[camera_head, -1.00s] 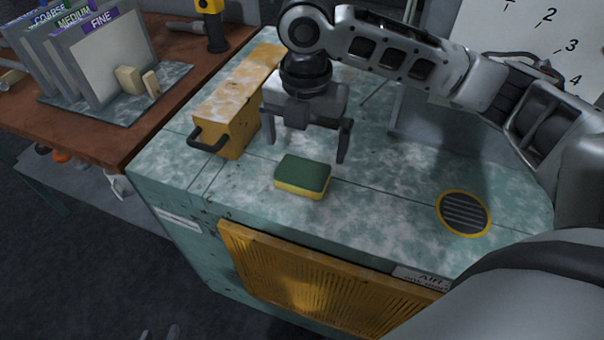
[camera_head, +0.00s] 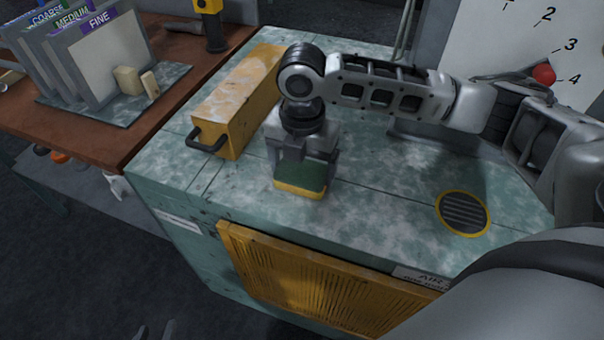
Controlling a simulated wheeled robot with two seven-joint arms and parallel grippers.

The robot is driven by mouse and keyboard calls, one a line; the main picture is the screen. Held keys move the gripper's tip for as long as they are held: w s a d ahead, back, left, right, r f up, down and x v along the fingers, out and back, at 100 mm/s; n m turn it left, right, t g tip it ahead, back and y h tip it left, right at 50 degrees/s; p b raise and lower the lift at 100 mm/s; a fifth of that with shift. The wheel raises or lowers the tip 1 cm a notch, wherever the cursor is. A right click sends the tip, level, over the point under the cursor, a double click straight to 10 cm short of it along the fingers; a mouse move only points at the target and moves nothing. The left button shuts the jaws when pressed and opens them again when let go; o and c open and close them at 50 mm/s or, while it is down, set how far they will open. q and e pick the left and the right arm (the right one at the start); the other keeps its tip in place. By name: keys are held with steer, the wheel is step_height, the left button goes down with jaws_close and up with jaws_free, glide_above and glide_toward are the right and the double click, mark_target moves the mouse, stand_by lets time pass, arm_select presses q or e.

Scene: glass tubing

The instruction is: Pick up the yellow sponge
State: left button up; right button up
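The yellow sponge (camera_head: 300,189), with a dark green top, lies flat on the worn teal cabinet top near its front edge. My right gripper (camera_head: 303,172) is directly over it, pointing down, with its fingers low at the sponge's sides. The back part of the sponge is hidden by the gripper. I cannot tell whether the fingers press on it. My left gripper (camera_head: 155,333) shows only as fingertips at the bottom edge, apart and empty, over the dark floor.
A long yellow box (camera_head: 235,100) with a black handle stands just left of my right gripper. A round yellow-rimmed vent (camera_head: 463,212) is to the right. A wooden bench (camera_head: 120,140) with sanding sheets is at the left. The cabinet top between sponge and vent is clear.

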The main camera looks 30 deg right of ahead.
mark_target(302, 171)
steer(key=shift+c, duration=0.6)
steer(key=shift+r, duration=0.5)
step_height(302, 171, up, 2)
steer(key=shift+r, duration=0.15)
steer(key=s+r+p, duration=0.1)
steer(key=s+r, duration=0.8)
steer(key=s, duration=0.5)
steer(key=shift+a+r, duration=0.35)
steer(key=shift+a, duration=0.1)
